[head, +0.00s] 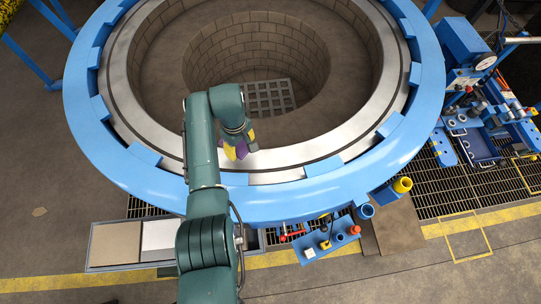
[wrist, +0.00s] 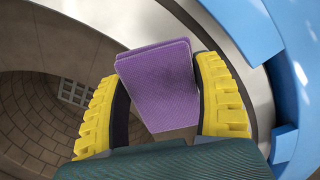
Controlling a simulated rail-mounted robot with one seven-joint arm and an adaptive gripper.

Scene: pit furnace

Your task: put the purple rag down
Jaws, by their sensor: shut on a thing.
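The purple rag (wrist: 158,85) is a flat, folded pad held between the two yellow fingers of my gripper (wrist: 160,95) in the wrist view. In the head view the rag (head: 241,149) shows as a small purple patch at my gripper (head: 240,145), partly hidden by my arm. My gripper is shut on the rag. In the head view it appears over the near inner side of the furnace's pale metal rim. I cannot tell how high it is above the rim.
The blue furnace ring (head: 270,205) surrounds the open, brick-lined pit (head: 255,45), which has a grate (head: 268,97) at its bottom. A blue tool tray (head: 328,245) and a shallow two-part tray (head: 160,236) lie in front. A blue bench (head: 475,140) with equipment stands at right.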

